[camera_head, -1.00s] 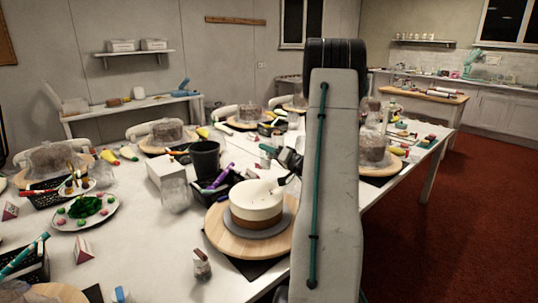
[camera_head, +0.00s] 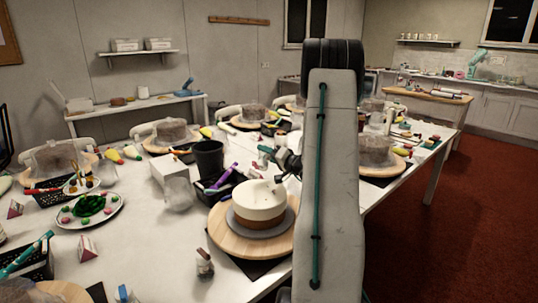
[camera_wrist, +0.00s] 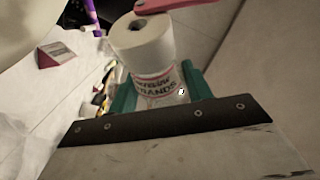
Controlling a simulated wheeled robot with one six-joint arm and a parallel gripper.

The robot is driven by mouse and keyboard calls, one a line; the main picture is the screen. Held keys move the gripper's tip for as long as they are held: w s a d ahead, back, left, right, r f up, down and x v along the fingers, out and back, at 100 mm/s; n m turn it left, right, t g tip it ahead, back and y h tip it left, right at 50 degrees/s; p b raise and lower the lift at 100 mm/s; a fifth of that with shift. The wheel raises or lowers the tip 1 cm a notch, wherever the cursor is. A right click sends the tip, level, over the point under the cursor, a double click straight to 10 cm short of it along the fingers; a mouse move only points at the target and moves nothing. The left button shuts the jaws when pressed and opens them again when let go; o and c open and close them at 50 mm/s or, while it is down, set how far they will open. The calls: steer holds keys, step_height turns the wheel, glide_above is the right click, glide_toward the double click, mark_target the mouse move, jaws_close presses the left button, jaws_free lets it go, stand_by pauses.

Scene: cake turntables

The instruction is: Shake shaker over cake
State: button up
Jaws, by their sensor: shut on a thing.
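The cake (camera_head: 262,197) has a white upper part over a brown base and stands on a round wooden turntable (camera_head: 228,239) in the head view. A few small dark marks show on its top. My gripper (camera_head: 281,161) is just above and behind the cake's right side, partly hidden by my arm. In the wrist view, the teal fingers of my gripper (camera_wrist: 158,92) are shut around the shaker (camera_wrist: 143,45). Its white top has a dark hole, and its label is partly readable, ending in "SANDS". The shaker's tilt relative to the cake is hard to tell.
A dark cup (camera_head: 208,159) and a black basket of pens (camera_head: 217,190) stand left of the turntable. Other covered cakes (camera_head: 375,150) stand around the white table. Red floor (camera_head: 440,250) lies open at right.

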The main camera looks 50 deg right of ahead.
steer(key=shift+w+a, duration=0.45)
steer(key=shift+a, duration=0.2)
steer(key=shift+a+r+n, duration=0.15)
steer(key=shift+r+n, duration=0.1)
steer(key=shift+n, duration=0.25)
steer(key=shift+d+r, duration=0.2)
steer(key=shift+d, duration=0.1)
steer(key=shift+s+a+f, duration=0.1)
steer(key=shift+a+f, duration=0.15)
steer(key=shift+a, duration=0.05)
steer(key=shift+a+r+n+t, duration=0.15)
steer(key=shift+r+n+t, duration=0.1)
steer(key=shift+n+t, duration=0.2)
